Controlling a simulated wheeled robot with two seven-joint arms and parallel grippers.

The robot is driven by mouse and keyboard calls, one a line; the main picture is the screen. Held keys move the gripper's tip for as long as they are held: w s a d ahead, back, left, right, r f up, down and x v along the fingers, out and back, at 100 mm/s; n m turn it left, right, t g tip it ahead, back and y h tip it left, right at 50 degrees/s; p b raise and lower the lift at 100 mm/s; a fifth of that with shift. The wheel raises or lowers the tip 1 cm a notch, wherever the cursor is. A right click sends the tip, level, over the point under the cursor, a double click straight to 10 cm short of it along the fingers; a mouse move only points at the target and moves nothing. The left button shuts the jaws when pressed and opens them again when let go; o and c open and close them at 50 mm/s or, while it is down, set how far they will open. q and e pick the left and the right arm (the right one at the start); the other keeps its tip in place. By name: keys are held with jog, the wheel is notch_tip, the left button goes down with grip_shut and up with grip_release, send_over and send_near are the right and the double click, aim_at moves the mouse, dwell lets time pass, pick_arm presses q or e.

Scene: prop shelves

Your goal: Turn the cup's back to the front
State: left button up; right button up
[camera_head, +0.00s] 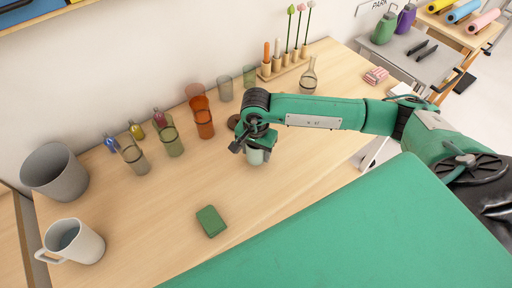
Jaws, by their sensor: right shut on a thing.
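My right gripper (258,140) reaches in from the right over the wooden table and points down. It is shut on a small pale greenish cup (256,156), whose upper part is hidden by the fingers. I cannot tell which side of this cup faces front, or whether it touches the table. A light grey mug (86,245) with its handle to the left stands at the table's lower left. My left gripper is out of view.
A grey pot (55,172) stands at the left. Clear, green and orange glasses (203,124) and small bottles line the wall. A green block (211,221) lies in front. A glass flask (309,78) and a wooden rack (285,66) stand behind. Table between block and gripper is clear.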

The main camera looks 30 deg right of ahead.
jog(key=n+p, duration=0.1)
jog(key=n, duration=0.2)
jog(key=shift+r, duration=0.1)
jog(key=shift+f+b, duration=0.95)
jog(key=shift+b, duration=0.15)
jog(key=shift+f, duration=0.15)
jog(key=o, duration=1.2)
jog(key=shift+o, duration=0.2)
notch_tip(320, 180, up, 14)
jog(key=b, duration=0.3)
jog(key=shift+b, duration=0.35)
jog(key=shift+f, duration=0.15)
